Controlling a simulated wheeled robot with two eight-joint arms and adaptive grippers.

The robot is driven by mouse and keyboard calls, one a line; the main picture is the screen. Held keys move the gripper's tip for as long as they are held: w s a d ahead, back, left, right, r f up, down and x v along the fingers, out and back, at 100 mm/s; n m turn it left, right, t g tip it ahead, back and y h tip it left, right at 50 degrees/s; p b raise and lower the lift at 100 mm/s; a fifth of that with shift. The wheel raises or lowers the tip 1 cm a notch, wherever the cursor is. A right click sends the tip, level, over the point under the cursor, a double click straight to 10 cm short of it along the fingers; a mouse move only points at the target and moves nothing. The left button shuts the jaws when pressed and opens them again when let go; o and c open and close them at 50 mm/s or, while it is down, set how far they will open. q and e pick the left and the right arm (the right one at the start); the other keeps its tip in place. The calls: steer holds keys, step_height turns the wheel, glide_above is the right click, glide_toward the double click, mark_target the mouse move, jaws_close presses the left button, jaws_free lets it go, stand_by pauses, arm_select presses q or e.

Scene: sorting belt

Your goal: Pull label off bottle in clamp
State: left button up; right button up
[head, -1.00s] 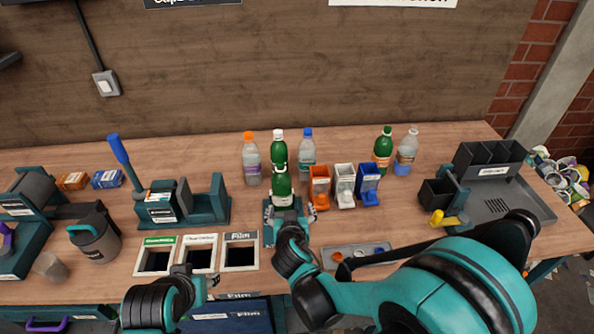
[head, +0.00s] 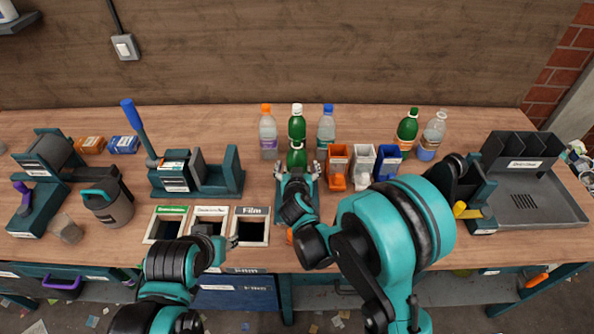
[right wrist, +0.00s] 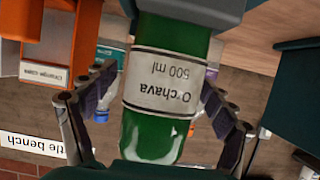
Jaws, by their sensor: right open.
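A green bottle (head: 297,158) stands in the teal clamp (head: 313,208) near the middle of the bench. In the right wrist view the bottle (right wrist: 155,128) carries a white label (right wrist: 170,82) reading "Orchava 500 ml", which appears upside down and still wraps around it. My right gripper (head: 298,172) is open around the bottle. In the right wrist view its two fingers (right wrist: 155,92) stand either side of the label, with gaps visible. My left gripper (head: 228,243) hovers near the Film bin; its finger opening is unclear.
Three bins sit left of the clamp, including the Film bin (head: 250,228). Several bottles stand behind. Orange (head: 338,165), white (head: 362,163) and blue (head: 386,163) cap holders stand close right of the clamp. A grey tray (head: 540,195) is at the far right.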

mark_target(297, 151)
steer(key=c, duration=1.2)
steer(key=shift+o, duration=1.1)
steer(key=shift+c, duration=0.2)
steer(key=shift+r+p, duration=0.95)
steer(key=shift+r, duration=0.6)
steer(key=shift+r+p, duration=1.8)
steer(key=shift+r, duration=0.7)
steer(key=shift+r, duration=0.15)
steer(key=shift+r+p, duration=1.75)
steer(key=shift+r, duration=0.6)
